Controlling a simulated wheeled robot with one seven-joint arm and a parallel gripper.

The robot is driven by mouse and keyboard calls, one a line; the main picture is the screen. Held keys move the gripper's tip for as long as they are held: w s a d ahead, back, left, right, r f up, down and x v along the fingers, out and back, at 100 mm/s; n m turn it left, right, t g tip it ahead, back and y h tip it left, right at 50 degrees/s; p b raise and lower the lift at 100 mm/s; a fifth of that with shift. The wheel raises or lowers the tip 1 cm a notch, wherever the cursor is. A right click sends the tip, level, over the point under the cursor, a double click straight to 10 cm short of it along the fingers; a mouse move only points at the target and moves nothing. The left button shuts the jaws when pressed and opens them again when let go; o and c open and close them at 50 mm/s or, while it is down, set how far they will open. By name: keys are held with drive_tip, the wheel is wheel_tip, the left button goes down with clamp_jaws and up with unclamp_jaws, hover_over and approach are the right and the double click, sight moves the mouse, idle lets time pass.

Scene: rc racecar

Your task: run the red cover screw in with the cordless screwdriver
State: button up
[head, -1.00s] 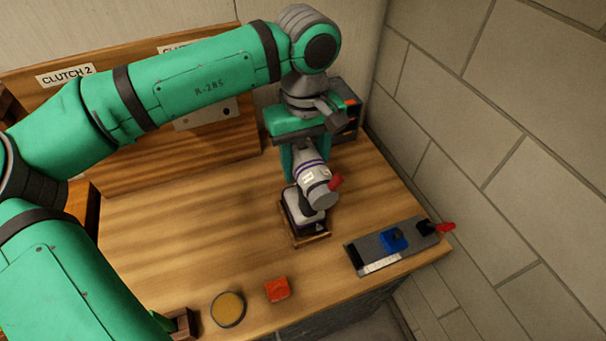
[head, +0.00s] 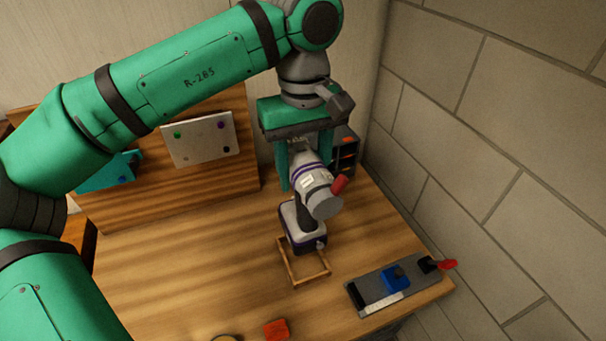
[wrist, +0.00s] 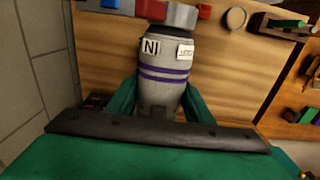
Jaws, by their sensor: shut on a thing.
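The screwdriver also fills the middle of the wrist view (wrist: 163,75), between my green fingers. A panel (head: 200,139) with several coloured dots stands on the back board at left; I cannot tell whether one is the red cover screw.
A grey fixture (head: 372,300) with a blue block (head: 395,278) and a red-tipped lever (head: 445,264) lies at the right edge. A red block (head: 277,329) is at the front. A brick wall (head: 510,120) closes the right side. The table's left middle is clear.

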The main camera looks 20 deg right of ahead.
drive_tip(key=shift+r, duration=0.85)
drive_tip(key=shift+s+d+r, duration=0.1)
drive_tip(key=shift+s+r, duration=0.05)
drive_tip(key=shift+r, duration=0.25)
